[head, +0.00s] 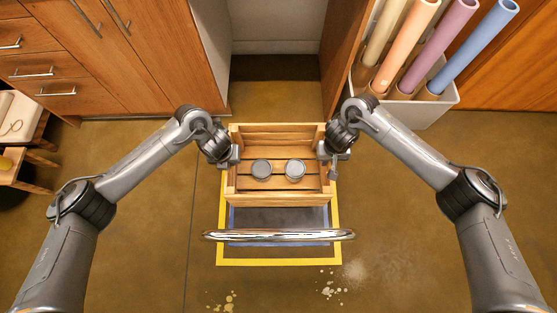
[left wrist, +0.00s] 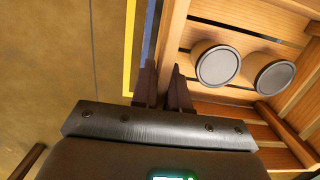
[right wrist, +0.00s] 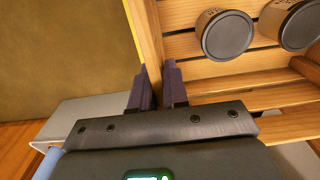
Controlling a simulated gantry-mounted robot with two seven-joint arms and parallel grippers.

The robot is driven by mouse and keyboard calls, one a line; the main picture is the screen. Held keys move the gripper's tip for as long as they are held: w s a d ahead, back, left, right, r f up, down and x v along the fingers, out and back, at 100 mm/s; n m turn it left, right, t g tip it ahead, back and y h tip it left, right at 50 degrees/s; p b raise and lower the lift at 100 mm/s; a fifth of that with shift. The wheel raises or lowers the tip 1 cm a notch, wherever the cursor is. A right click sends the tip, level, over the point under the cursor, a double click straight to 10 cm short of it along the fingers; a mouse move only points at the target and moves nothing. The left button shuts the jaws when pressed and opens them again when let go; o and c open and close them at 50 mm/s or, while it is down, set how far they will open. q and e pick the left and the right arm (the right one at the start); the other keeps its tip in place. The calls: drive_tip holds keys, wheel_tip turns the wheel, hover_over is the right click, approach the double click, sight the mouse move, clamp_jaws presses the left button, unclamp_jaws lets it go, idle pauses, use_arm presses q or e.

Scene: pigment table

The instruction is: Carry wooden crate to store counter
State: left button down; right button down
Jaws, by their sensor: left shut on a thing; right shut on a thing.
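The wooden crate (head: 278,199) is a slatted open box in the middle of the head view, with two grey-lidded round jars (head: 261,169) standing inside it. My left gripper (head: 230,160) is shut on the crate's left side wall; in the left wrist view its dark fingers (left wrist: 163,88) straddle that wall. My right gripper (head: 331,158) is shut on the right side wall, and its fingers (right wrist: 155,88) straddle the wall in the right wrist view. The crate looks level. I cannot tell its height above the floor. No store counter is recognisable.
A yellow-bordered floor mark (head: 278,262) lies under and in front of the crate, crossed by a shiny metal bar (head: 278,235). A white bin (head: 440,103) of coloured rolls stands back right. Wooden cabinets (head: 120,60) stand back left, a small wooden stand (head: 30,160) far left. Floor on both sides is open.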

use_arm(q)
drive_tip(key=shift+w+d+r, duration=0.1)
drive_tip(key=shift+r, duration=0.55)
use_arm(e)
drive_tip(key=shift+w+r, duration=0.15)
drive_tip(key=shift+r, duration=0.55)
use_arm(q)
drive_tip(key=shift+r, duration=0.15)
use_arm(e)
drive_tip(key=shift+r, duration=0.1)
use_arm(q)
drive_tip(key=shift+r, duration=0.3)
use_arm(e)
drive_tip(key=shift+r, duration=0.3)
